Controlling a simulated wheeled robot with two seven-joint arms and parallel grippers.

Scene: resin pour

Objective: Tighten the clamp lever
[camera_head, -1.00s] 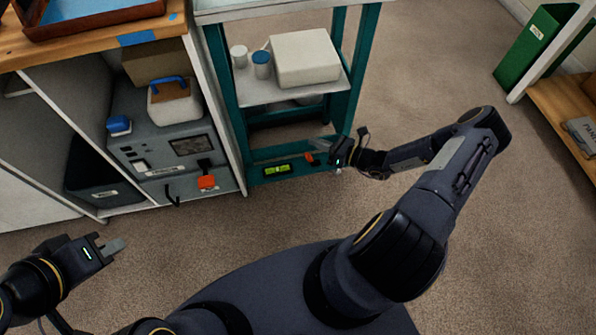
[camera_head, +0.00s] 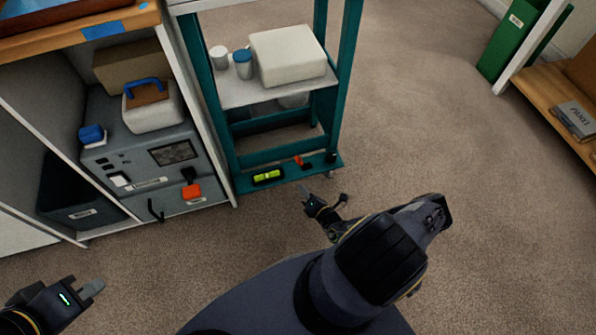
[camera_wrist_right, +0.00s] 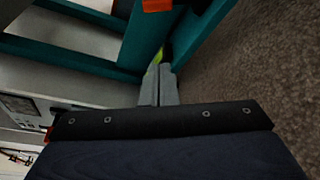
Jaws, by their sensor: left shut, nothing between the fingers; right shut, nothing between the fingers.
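The small orange lever (camera_head: 302,162), which looks like the clamp lever, sits on the low front rail of the teal stand (camera_head: 345,75). A yellow-green level vial (camera_head: 267,176) is on the rail to its left. An orange part (camera_wrist_right: 158,5) at the top edge of the right wrist view seems to be the same lever. My right gripper (camera_head: 305,193) is shut and empty, in front of the rail, apart from the lever. Its closed fingers (camera_wrist_right: 158,86) show in the right wrist view. My left gripper (camera_head: 95,287) is shut and empty at lower left, far from the stand.
A grey machine (camera_head: 205,155) with a red-orange handle (camera_head: 191,190) stands in the cabinet left of the stand. A white block (camera_head: 287,55) and cups (camera_head: 243,64) are on the stand's shelf. A wooden shelf (camera_head: 540,85) is at right. Carpet (camera_head: 430,110) between is clear.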

